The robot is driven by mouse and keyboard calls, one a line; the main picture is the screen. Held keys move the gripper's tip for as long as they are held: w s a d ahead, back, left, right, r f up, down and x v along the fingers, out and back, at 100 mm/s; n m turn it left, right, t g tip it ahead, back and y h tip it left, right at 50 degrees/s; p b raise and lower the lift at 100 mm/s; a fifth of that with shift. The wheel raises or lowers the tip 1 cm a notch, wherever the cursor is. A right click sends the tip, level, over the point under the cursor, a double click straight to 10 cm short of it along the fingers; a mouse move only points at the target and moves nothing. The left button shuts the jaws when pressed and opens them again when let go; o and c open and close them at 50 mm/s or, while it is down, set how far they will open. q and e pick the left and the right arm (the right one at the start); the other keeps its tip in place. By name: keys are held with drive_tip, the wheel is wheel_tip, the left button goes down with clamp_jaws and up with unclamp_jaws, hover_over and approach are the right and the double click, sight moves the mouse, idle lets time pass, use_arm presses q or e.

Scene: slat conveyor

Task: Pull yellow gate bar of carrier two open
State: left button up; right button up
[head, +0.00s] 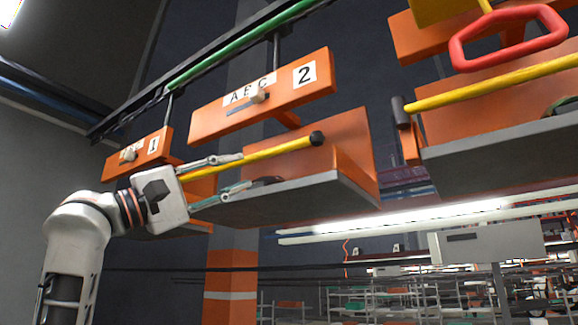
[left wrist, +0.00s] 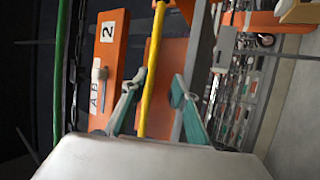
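Carrier two is an orange hanging carrier (head: 320,88) with a "2" label and a grey-edged tray (head: 310,186) below. Its yellow gate bar (head: 270,151) runs across the front of the tray, ending in a dark knob at the right. My left gripper (head: 241,172) is open, with one finger above the bar and one below. In the left wrist view the yellow bar (left wrist: 153,60) passes between the two greenish fingers (left wrist: 155,84), with gaps on both sides, closer to the left finger. The bar's left part is hidden behind the gripper. My right gripper is not in view.
Carrier one (head: 152,146) hangs at the left, partly behind my left arm. Another orange carrier with a yellow bar (head: 500,82) and a red ring handle (head: 510,38) hangs at the right. A green overhead rail (head: 235,52) runs above. Shelving stands far below.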

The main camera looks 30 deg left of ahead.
sight(258, 157)
use_arm(q)
drive_tip(key=shift+d+r, duration=0.3)
drive_tip(key=shift+r, duration=0.6)
drive_tip(key=p+x, duration=0.2)
drive_tip(key=x, duration=0.3)
drive_tip(key=shift+w+d+r, duration=0.15)
drive_tip(key=shift+r, duration=0.1)
drive_tip(key=shift+w+d+r, duration=0.2)
drive_tip(key=shift+w, duration=0.2)
clamp_jaws()
